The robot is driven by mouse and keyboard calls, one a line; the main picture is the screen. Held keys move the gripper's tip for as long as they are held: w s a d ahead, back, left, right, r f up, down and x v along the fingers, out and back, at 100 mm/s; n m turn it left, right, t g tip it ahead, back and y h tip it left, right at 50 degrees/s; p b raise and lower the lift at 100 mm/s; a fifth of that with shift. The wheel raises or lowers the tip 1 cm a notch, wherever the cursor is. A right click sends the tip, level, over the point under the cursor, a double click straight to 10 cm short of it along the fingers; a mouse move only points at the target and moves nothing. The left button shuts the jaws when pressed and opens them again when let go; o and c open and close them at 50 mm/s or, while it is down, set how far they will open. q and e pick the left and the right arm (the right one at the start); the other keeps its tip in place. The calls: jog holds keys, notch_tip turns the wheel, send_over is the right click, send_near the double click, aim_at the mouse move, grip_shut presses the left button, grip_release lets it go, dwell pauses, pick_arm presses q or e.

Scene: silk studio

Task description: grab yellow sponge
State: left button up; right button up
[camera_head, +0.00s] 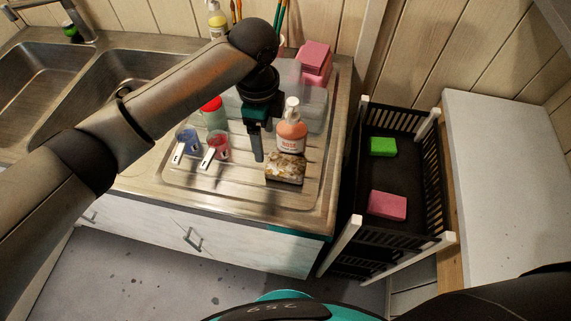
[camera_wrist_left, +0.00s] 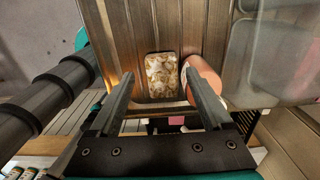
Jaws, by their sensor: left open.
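A sponge with a mottled yellow, white and brown top (camera_head: 285,168) lies on the ribbed metal drainboard, just in front of a pink soap pump bottle. My left gripper (camera_head: 257,145) points down over the drainboard, a little left of and behind the sponge. In the left wrist view the sponge (camera_wrist_left: 162,75) appears between the two finger tips, beyond them. The left gripper is open with nothing between its fingers. My right gripper is not in view.
The soap bottle (camera_head: 291,130) stands close behind the sponge. Measuring cups, blue (camera_head: 188,142) and red (camera_head: 217,147), lie to the left. Clear containers with pink sponges (camera_head: 314,62) stand behind. A black cart (camera_head: 385,229) at right holds green (camera_head: 383,147) and pink (camera_head: 387,205) sponges.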

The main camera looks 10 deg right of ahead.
aim_at(268, 162)
pick_arm(q)
notch_tip(268, 162, down, 3)
jog(key=shift+f, duration=1)
jog(key=f, duration=0.3)
jog(key=f+b, duration=0.1)
jog(key=shift+d+f, duration=0.25)
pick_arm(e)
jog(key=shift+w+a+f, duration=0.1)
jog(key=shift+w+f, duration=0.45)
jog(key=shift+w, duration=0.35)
pick_arm(q)
jog(key=c, duration=1)
jog(key=shift+o, duration=0.2)
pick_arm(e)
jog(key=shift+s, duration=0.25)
pick_arm(q)
jog(key=shift+r, duration=0.2)
